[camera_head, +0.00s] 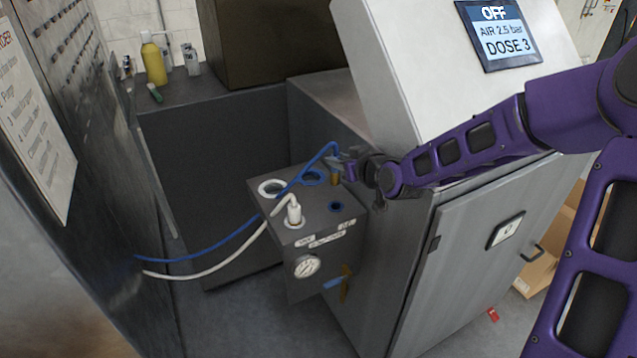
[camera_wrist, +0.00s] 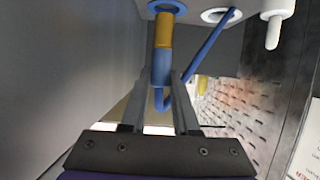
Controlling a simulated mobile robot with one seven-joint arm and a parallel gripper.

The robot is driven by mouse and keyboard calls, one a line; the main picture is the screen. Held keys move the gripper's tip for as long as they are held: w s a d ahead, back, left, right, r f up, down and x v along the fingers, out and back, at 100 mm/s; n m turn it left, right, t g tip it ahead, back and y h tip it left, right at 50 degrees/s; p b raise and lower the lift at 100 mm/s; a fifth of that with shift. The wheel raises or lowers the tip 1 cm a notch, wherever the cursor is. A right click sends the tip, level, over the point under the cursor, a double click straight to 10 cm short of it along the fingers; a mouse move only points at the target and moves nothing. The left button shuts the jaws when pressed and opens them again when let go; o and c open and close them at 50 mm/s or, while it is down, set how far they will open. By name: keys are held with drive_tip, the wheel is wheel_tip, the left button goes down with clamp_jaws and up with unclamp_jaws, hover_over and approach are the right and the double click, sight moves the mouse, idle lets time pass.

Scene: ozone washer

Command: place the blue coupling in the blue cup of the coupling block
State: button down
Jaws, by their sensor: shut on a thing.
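The blue coupling (camera_wrist: 161,68) is between the two fingers of my gripper (camera_wrist: 158,105), with its brass end (camera_wrist: 163,30) pointing toward the coupling block. In the head view my gripper (camera_head: 347,168) is over the block's back right part, and the brass end (camera_head: 335,179) points down. The coupling block (camera_head: 322,233) has a blue-ringed cup (camera_head: 313,178), just left of the brass end there. In the wrist view the brass end overlaps the blue ring (camera_wrist: 168,6); I cannot tell whether they touch.
A white-ringed cup (camera_head: 268,187) is left of the blue one, and a white coupling (camera_head: 294,213) stands upright in front. The blue hose (camera_head: 225,240) loops across the block to the left. The grey cabinet (camera_head: 400,255) stands close on the right.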

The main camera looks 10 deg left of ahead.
sight(335, 173)
drive_tip(key=w+a, duration=0.7)
drive_tip(key=w, duration=0.3)
drive_tip(key=shift+s+a+f+b, duration=0.1)
drive_tip(key=shift+f+b, duration=0.35)
drive_tip(key=shift+f, duration=1.9)
drive_tip(key=shift+s+f+b, duration=0.1)
drive_tip(key=shift+f+b, duration=0.35)
drive_tip(key=shift+f, duration=1.85)
drive_tip(key=c, duration=0.7)
unclamp_jaws()
drive_tip(key=shift+r, duration=0.1)
drive_tip(key=shift+r, duration=0.15)
drive_tip(key=p+v, duration=0.1)
drive_tip(key=v, duration=1.1)
